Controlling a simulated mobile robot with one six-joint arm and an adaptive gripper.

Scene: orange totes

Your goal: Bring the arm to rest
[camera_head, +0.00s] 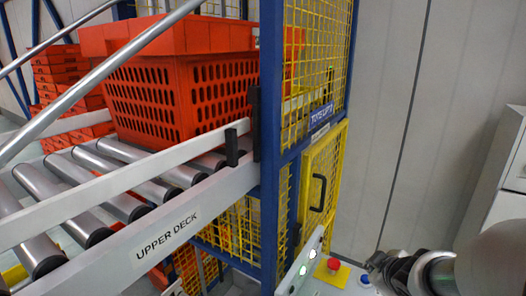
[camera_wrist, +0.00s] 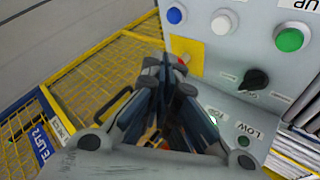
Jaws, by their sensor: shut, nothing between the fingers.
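My gripper (camera_wrist: 166,68) shows large in the wrist view. Its two dark fingers come together and nothing is held between them. In the head view my gripper (camera_head: 374,264) is at the lower right, beside the control panel (camera_head: 310,272). The panel has a red button (camera_head: 333,264) on a yellow plate. In the wrist view the fingertips overlap part of that yellow plate (camera_wrist: 187,47), and the red button (camera_wrist: 183,60) is partly hidden behind them. I cannot tell whether the fingertips touch it.
An orange tote (camera_head: 180,95) sits on the roller conveyor (camera_head: 95,185) marked UPPER DECK. A yellow mesh cage (camera_head: 322,180) with blue posts stands beside it. A grey-white cabinet (camera_head: 503,215) is at the right. The wrist view shows blue (camera_wrist: 175,15), white (camera_wrist: 224,21) and green (camera_wrist: 289,39) buttons.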

